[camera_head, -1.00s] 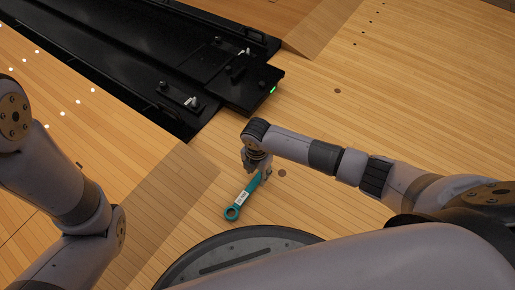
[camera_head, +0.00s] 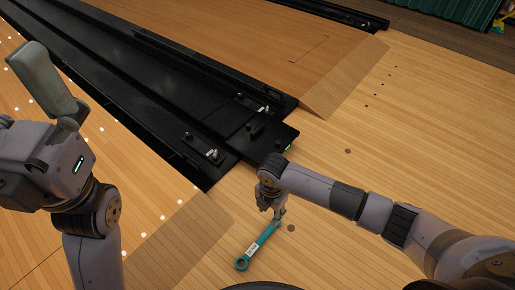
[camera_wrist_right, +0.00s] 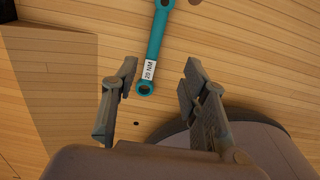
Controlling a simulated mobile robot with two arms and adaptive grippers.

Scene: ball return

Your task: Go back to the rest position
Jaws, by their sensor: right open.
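A teal wrench (camera_head: 260,245) with a white label and ringed ends lies on the wooden floor, below my right gripper (camera_head: 270,208) in the head view. In the right wrist view, the wrench (camera_wrist_right: 158,35) runs up from between the fingers to the top edge, its label reading "20 NM". The right gripper (camera_wrist_right: 160,82) is open and its fingers are apart from the wrench. My left gripper (camera_head: 42,90) is raised at the left edge of the head view, away from the wrench; its jaw opening does not show clearly.
A long black ball-return track (camera_head: 150,80) with small fittings and a green light crosses the upper left, ending just beyond the right gripper. The wooden floor (camera_head: 420,140) to the right is clear. A green container (camera_head: 455,12) stands at the top right.

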